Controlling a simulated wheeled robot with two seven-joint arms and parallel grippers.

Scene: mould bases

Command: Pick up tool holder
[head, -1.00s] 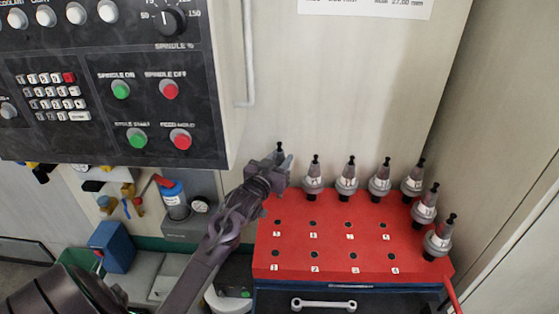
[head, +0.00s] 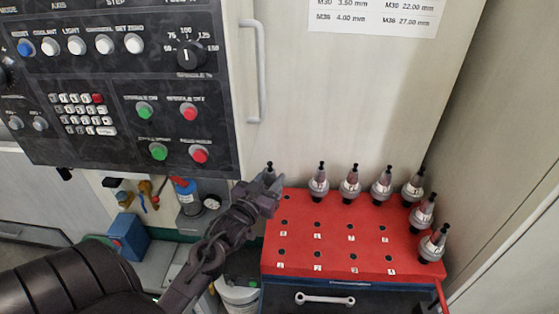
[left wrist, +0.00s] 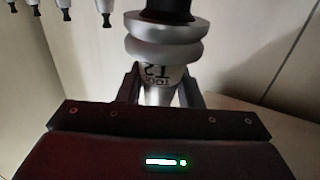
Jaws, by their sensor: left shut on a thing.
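My left gripper (head: 265,190) is at the back left corner of the red rack top. It is shut on a grey tool holder (head: 269,174) with a black tip, mostly hidden by the fingers in the head view. In the left wrist view the tool holder (left wrist: 163,45) stands between the fingers (left wrist: 160,92), with a ringed flange and a printed label. Several similar tool holders (head: 349,185) stand upright along the rack's back and right edges. My right gripper is in neither view.
The red rack (head: 325,254) has numbered empty holes in its middle. A dark control panel (head: 125,80) overhangs at the left, near my arm. A blue bottle (head: 187,196) stands left of the gripper.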

